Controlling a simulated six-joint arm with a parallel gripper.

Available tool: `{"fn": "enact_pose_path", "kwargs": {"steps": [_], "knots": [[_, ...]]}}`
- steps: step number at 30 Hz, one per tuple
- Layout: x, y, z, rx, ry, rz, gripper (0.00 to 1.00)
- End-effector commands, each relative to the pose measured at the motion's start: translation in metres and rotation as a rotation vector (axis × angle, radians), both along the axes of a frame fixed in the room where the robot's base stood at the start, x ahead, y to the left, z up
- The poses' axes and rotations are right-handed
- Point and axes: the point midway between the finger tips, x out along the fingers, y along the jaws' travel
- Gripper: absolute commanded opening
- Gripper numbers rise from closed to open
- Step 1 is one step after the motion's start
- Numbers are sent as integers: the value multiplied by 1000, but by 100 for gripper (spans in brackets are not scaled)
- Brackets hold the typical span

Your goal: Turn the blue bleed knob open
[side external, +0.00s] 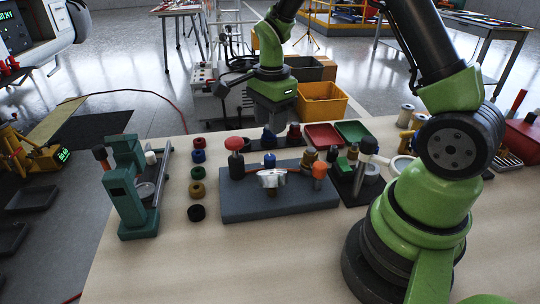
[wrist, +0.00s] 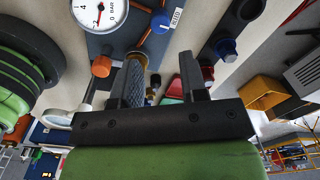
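The blue knob (side external: 269,160) stands on the grey block (side external: 240,205), behind a silver gauge (side external: 271,179). In the wrist view a blue knob (wrist: 162,24) shows beyond the fingertips, beside a small white label and right of the white BAR gauge (wrist: 98,12). My gripper (side external: 276,122) hangs above and behind the block, apart from the knob. In the wrist view my gripper (wrist: 164,76) has its two dark fingers spread with nothing between them. The knob's exact turn position is too small to tell.
A red mushroom knob (side external: 234,145) and an orange knob (side external: 320,170) stand on the block. A second blue knob (side external: 268,138) sits behind it. A green press (side external: 130,185) and several coloured rings are left. Red (side external: 323,136) and green (side external: 354,131) trays lie behind right.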

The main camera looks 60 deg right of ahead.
Motion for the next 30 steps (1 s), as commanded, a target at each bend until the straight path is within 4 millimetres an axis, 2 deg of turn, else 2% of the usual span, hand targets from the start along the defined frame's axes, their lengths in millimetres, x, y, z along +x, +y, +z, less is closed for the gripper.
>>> {"fn": "enact_pose_path", "kwargs": {"steps": [5, 12, 16, 21, 29, 30], "knots": [[0, 0, -22, 2, 8, -5, 40], [0, 0, -67, 3, 8, -5, 40], [1, -1, -85, 2, 5, -4, 40], [2, -1, -97, 2, 3, -5, 40], [2, -1, -98, 2, 2, -4, 40], [2, -1, -98, 2, 2, -4, 35]]}}
